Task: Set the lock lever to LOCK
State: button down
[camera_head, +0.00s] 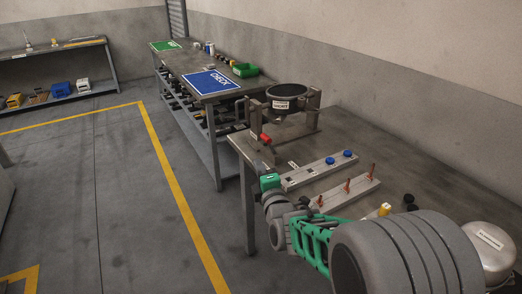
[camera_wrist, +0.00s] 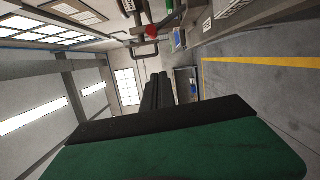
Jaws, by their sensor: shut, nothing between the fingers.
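A red knob (camera_head: 265,138), which looks like the grip of the lock lever, sits at the front left of a metal stand (camera_head: 313,112) at the table's far end. The red part also shows near the top of the wrist view (camera_wrist: 152,31), beyond the fingertips. My gripper (camera_wrist: 158,78) is shut and empty, its dark fingers pointing toward the stand without touching the red part. In the head view only its green body (camera_head: 270,182) shows clearly. The lever's LOCK marking cannot be read.
A grey bar with blue caps (camera_head: 347,154) and a rail with copper pins (camera_head: 346,188) lie on the table, right of my gripper. A labelled round canister (camera_head: 489,250) stands at the lower right. A bench with a blue CHECK sheet (camera_head: 211,82) is behind. Open floor lies left.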

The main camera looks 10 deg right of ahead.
aim_at(270, 146)
jog(key=w+d+p, duration=0.1)
jog(key=w+d, duration=0.2)
jog(key=w, duration=0.7)
jog(key=shift+w+r+p, duration=0.25)
jog(key=shift+w+p, duration=0.05)
jog(key=shift+w, duration=0.1)
